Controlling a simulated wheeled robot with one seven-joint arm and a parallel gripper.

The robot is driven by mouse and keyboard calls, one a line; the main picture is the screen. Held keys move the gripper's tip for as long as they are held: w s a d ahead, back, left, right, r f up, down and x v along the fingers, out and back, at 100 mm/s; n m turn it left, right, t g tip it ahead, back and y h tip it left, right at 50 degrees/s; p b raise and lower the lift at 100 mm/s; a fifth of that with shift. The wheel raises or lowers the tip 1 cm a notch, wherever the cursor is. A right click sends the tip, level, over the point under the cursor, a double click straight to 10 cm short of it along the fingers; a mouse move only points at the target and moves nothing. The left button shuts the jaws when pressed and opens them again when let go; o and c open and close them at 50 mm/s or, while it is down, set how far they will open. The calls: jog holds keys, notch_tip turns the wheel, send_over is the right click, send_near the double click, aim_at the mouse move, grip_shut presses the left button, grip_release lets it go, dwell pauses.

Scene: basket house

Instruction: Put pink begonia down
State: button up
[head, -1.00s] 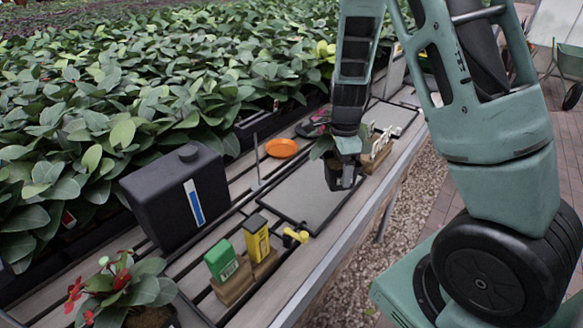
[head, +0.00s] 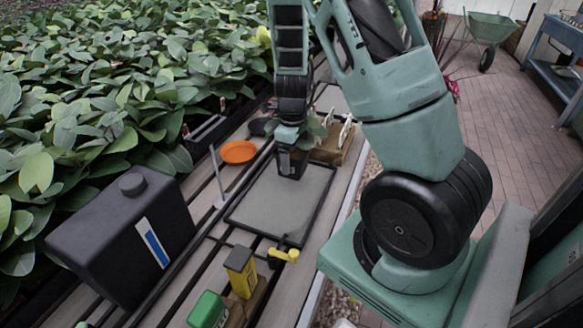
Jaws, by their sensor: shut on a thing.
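My gripper (head: 289,142) points down at the far end of the slatted bench and is shut on a dark plant pot (head: 291,165). Green leaves (head: 318,124) show behind and beside the gripper; the arm hides most of the plant, and I can see no bloom clearly. The pot is upright over the far part of a grey mat (head: 272,202) with a black rim. I cannot tell whether its base touches the mat.
A wooden block with white labels (head: 334,143) stands close right of the pot. Dense plants fill the left.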

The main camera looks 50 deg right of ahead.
jog(key=shift+f+b, duration=0.35)
jog(key=shift+f, duration=1.35)
jog(key=shift+f, duration=0.1)
jog(key=o, duration=1.1)
jog(key=shift+o, duration=0.2)
